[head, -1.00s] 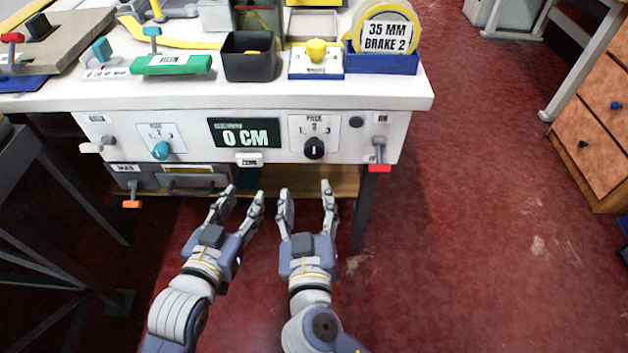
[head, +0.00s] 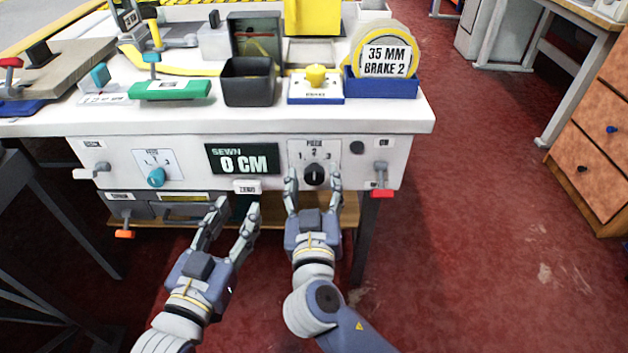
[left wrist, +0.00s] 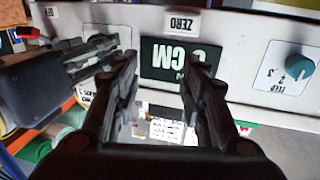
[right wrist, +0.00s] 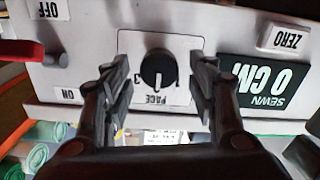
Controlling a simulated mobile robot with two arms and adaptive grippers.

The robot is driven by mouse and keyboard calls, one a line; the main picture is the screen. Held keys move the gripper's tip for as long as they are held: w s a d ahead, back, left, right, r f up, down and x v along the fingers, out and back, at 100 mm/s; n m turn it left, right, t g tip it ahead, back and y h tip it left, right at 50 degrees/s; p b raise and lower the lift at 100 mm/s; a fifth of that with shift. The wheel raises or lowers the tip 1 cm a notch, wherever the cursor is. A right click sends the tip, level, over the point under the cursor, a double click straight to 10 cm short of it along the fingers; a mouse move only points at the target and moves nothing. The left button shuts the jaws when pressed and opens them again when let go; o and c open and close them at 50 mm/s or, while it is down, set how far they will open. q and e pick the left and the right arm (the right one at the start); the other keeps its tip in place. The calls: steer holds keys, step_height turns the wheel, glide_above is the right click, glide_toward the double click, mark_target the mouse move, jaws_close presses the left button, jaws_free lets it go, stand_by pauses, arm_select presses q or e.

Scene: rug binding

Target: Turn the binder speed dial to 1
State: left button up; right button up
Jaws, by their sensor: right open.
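A black dial (head: 314,174) sits on a white plate lettered PACE with the numbers 1, 2 and 3 on the machine's front panel. It also shows upside down in the right wrist view (right wrist: 158,69), where a pale mark on it seems to point toward the lettering, at 2. My right gripper (head: 313,180) is open, with one finger on each side of the dial; a gap shows between dial and fingers in the right wrist view. My left gripper (head: 235,208) is open and empty, below the SEWN 0 CM display (head: 242,158).
A teal dial (head: 156,177) on a FEED plate is at the panel's left. A red-handled ON/OFF lever (head: 381,180) is right of the black dial. A ZERO button (head: 247,187) sits under the display. The tabletop edge (head: 250,122) overhangs above.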

arm_select(q)
steer(key=shift+r, duration=0.25)
arm_select(e)
steer(key=shift+w, duration=0.4)
steer(key=shift+c, duration=0.3)
steer(key=c, duration=1)
